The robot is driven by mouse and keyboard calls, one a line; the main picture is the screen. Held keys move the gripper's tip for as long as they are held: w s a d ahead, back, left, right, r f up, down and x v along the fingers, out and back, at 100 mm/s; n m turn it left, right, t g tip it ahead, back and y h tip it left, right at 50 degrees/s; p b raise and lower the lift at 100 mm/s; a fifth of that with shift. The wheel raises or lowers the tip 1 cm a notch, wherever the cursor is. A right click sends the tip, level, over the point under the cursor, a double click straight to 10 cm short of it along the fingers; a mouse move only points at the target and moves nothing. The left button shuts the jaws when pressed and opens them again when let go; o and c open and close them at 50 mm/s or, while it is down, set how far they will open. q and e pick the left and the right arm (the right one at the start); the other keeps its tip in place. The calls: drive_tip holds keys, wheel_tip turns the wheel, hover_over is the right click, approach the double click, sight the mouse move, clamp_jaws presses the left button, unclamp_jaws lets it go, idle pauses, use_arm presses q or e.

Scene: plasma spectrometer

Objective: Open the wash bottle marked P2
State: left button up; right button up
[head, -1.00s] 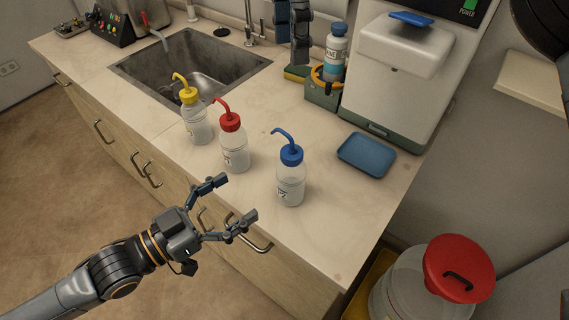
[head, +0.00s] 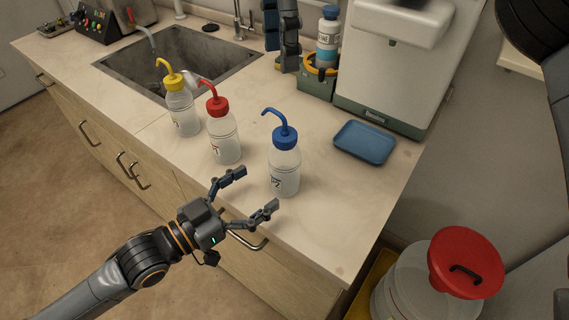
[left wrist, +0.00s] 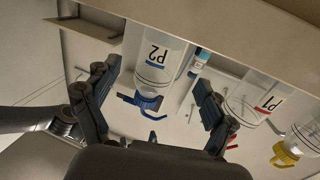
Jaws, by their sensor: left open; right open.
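The P2 wash bottle (head: 285,172) stands upright near the counter's front edge, with a blue cap and bent blue spout (head: 284,135). In the left wrist view the P2 bottle (left wrist: 157,55) appears upside down, its label readable, framed between my fingers. My left gripper (head: 257,190) is open and empty, just left of and in front of the bottle, fingers pointing at it. Its fingers also show spread in the left wrist view (left wrist: 156,76). My right gripper (head: 281,62) is open at the back of the counter, fingers down, beside the green holder.
A red-capped bottle (head: 224,145), marked P1 in the wrist view, and a yellow-capped bottle (head: 183,115) stand left of P2. A blue tray (head: 364,143) lies to its right. A labelled bottle (head: 327,45) stands in the green holder (head: 316,88). The sink (head: 165,65) is behind left.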

sight(285, 129)
use_arm(q)
drive_tip(key=x, duration=0.8)
clamp_jaws()
use_arm(e)
drive_tip(key=f+m, duration=0.4)
drive_tip(key=m, duration=0.2)
drive_tip(key=s+f+m, duration=0.1)
drive_tip(key=f+m, duration=0.4)
drive_tip(key=m, duration=0.2)
drive_tip(key=s+f+m+t, duration=0.1)
drive_tip(key=f+m, duration=0.4)
drive_tip(key=m, duration=0.2)
drive_tip(key=shift+d, duration=0.35)
